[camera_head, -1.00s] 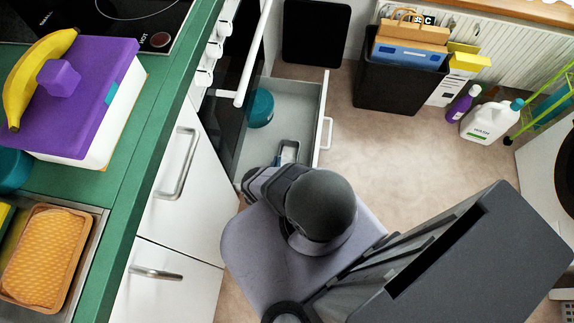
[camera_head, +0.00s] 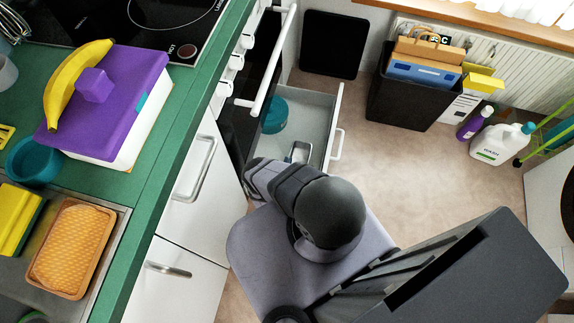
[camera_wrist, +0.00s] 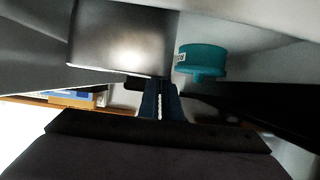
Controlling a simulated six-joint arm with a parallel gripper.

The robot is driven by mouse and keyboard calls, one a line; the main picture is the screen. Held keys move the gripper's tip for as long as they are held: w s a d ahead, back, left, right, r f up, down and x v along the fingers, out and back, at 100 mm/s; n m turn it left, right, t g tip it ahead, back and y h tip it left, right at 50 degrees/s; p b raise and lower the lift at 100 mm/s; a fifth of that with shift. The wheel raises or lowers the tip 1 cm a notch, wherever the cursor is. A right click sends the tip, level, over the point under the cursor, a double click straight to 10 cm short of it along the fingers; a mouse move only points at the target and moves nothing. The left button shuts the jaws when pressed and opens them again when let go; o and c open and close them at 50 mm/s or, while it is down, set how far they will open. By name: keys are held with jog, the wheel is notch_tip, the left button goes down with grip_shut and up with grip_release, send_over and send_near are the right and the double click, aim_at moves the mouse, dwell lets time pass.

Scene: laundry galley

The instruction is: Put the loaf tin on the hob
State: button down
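A small grey open tin (camera_head: 301,152), which looks like the loaf tin, lies in the open drawer. In the wrist view a dark shiny metal body (camera_wrist: 122,40), likely this tin, stands large just beyond the fingertips. My gripper (camera_wrist: 161,84) has its fingers close together at the tin's lower right edge. I cannot tell whether they grip its wall or only sit in front of it. In the head view my arm hides the fingers. The black glass hob (camera_head: 165,14) is at the upper left on the green worktop, with bare glass showing.
A teal pot (camera_head: 274,115) shares the drawer (camera_head: 316,108); it also shows in the wrist view (camera_wrist: 201,58). A purple-lidded box (camera_head: 120,100) with a banana (camera_head: 72,78) stands near the hob. The oven handle (camera_head: 272,75) juts out beside the drawer. Open floor (camera_head: 400,165) lies right.

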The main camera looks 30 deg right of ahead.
jog(key=shift+r+p, duration=0.7)
jog(key=shift+r, duration=1.35)
jog(key=shift+r, duration=0.1)
